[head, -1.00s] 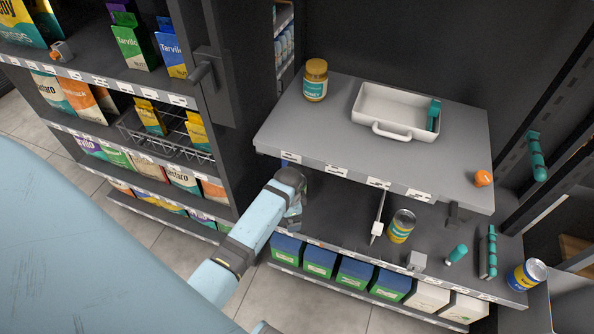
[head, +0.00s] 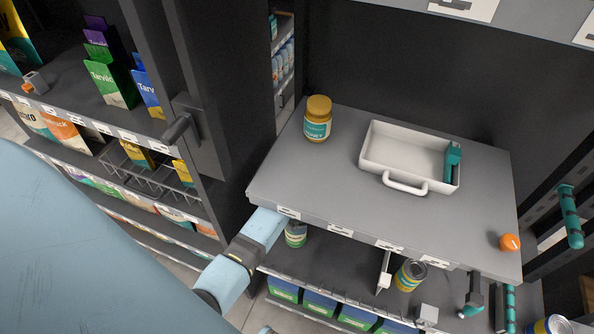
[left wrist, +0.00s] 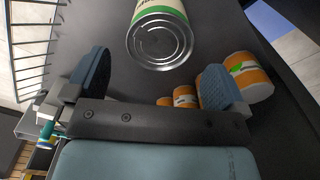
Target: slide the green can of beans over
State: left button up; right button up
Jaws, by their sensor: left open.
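The green can of beans shows at the top of the left wrist view (left wrist: 158,32), with a green and cream label and a bare metal end facing the camera. What looks like the same can (head: 296,236) stands on the lower shelf in the head view, partly hidden by the upper shelf. My left gripper (left wrist: 153,76) is open and empty. The can is just beyond its fingertips, roughly in line with the gap between them. In the head view my left arm reaches under the upper shelf, which hides the gripper. My right gripper is not in view.
The upper shelf (head: 283,184) overhangs the can and holds a honey jar (head: 318,120) and a white tray (head: 376,172). A white divider (head: 383,272) and a yellow can (head: 410,275) stand further right below. Several orange-labelled cans (left wrist: 247,77) are beside my right-hand finger in the wrist view.

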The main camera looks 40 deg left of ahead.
pick_arm(q)
jog(key=shift+s, duration=0.1)
jog(key=shift+f, duration=0.2)
jog(key=shift+f+b, duration=0.6)
jog(key=shift+f, duration=2.95)
jog(key=shift+c, duration=0.2)
jog(key=c, duration=1.1)
jog(key=shift+s, duration=0.1)
